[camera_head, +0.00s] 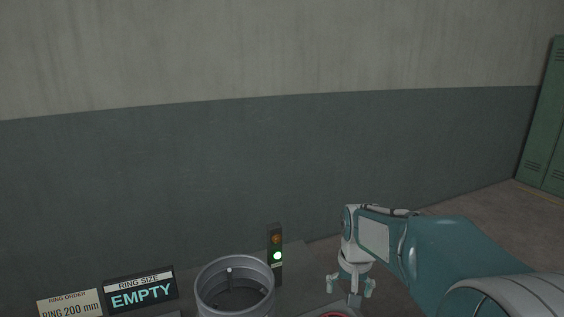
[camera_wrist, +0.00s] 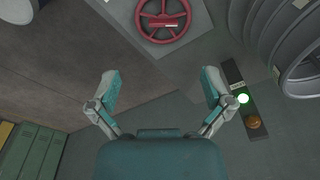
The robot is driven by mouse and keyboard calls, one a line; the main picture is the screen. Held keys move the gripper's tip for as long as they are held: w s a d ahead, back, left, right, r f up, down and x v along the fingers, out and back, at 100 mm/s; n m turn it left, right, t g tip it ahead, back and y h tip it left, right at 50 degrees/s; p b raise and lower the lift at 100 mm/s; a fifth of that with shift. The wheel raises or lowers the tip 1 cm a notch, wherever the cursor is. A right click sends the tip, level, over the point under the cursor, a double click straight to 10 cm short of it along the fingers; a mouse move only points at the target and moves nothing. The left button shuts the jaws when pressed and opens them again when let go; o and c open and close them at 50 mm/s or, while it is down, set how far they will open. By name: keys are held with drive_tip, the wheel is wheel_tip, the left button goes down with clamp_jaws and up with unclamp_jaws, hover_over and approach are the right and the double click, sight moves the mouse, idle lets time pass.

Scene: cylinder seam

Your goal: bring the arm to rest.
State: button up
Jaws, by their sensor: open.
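My gripper (camera_head: 352,285) points down at the right end of the bench in the head view, to the right of the signal light. The wrist view shows its two fingers (camera_wrist: 160,88) spread wide apart, with nothing between them. My arm reaches in from the lower right of the head view, bent at the wrist. The fingers touch nothing that I can see.
A grey metal cylinder (camera_head: 234,262) stands on the bench, left of a signal light (camera_head: 277,256) lit green. Signs read "RING 200 mm" (camera_head: 70,306) and "EMPTY" (camera_head: 140,291). A red handwheel (camera_wrist: 163,17) lies near my gripper. Green lockers (camera_head: 545,120) stand far right.

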drive_tip(key=s+r+n+t, duration=0.1)
drive_tip(key=s+r+t, duration=0.1)
drive_tip(key=s, duration=0.9)
drive_tip(key=s+r+n+t, duration=0.1)
drive_tip(key=s+r, duration=0.3)
drive_tip(key=s, duration=0.7)
drive_tip(key=shift+s+r+t, duration=0.25)
drive_tip(key=shift+s+t, duration=0.05)
drive_tip(key=shift+t, duration=0.4)
drive_tip(key=shift+w+d, duration=0.1)
idle(1.9)
